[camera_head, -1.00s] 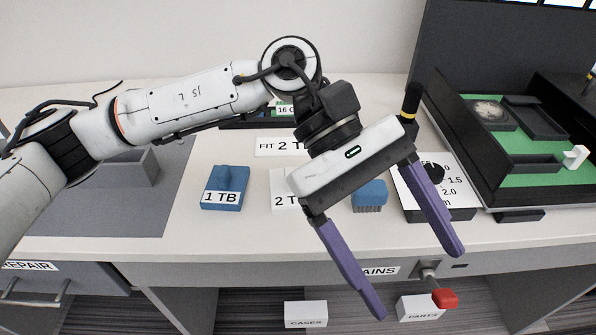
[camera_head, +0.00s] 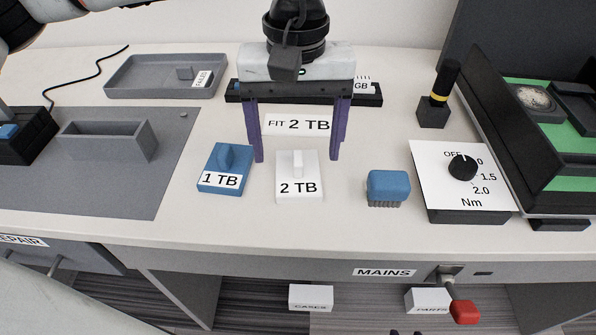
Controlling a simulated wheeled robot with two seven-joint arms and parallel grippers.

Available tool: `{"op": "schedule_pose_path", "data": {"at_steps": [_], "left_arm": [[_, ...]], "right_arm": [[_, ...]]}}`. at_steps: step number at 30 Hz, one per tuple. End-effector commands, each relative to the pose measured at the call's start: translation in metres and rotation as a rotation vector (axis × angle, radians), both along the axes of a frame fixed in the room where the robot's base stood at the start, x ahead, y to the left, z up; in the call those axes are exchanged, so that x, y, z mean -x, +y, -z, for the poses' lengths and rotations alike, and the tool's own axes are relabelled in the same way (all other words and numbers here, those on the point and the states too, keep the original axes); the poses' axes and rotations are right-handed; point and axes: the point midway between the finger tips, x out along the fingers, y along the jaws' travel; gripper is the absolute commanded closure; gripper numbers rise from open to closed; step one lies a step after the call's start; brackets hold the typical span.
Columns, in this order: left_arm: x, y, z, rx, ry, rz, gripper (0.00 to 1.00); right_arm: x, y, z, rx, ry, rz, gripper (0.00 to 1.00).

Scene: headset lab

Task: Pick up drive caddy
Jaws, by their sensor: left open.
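Two drive caddies lie on the white bench: a blue one labelled 1 TB (camera_head: 213,183) and a white one labelled 2 TB (camera_head: 299,203), each with an upright grip tab. A card reading FIT 2 TB (camera_head: 297,124) lies behind the white caddy. My left gripper (camera_head: 297,160) points down with its two purple fingers wide apart. In the picture the fingertips are either side of the white caddy's tab, at its back end. The gripper holds nothing. Its exact height above the bench is hard to judge. My right gripper does not show.
A blue brush (camera_head: 388,186) and a torque dial box (camera_head: 445,193) stand to the right, with a black-and-yellow tool (camera_head: 439,95) behind. A grey tray (camera_head: 125,80) and a grey open bin (camera_head: 108,148) are left. A dark bay (camera_head: 365,96) lies behind the gripper.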

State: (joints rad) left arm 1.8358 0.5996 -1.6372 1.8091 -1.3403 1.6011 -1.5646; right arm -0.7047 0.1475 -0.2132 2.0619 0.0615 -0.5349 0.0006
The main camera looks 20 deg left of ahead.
Motion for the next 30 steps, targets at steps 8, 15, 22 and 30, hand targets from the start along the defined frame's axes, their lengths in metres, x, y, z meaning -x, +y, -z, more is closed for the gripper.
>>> {"op": "schedule_pose_path", "data": {"at_steps": [8,15,22,30], "left_arm": [[-0.001,-0.001,0.039,0.000,0.002,0.001,0.22],[-0.001,-0.001,0.043,0.000,0.001,0.001,0.22],[-0.001,-0.001,0.043,0.000,0.001,0.001,0.54],[-0.001,-0.001,0.042,0.001,0.001,0.001,0.69]], "right_arm": [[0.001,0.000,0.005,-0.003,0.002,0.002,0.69],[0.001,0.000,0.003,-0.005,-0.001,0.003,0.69],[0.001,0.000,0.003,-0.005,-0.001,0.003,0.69],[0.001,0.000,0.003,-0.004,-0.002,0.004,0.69]]}}
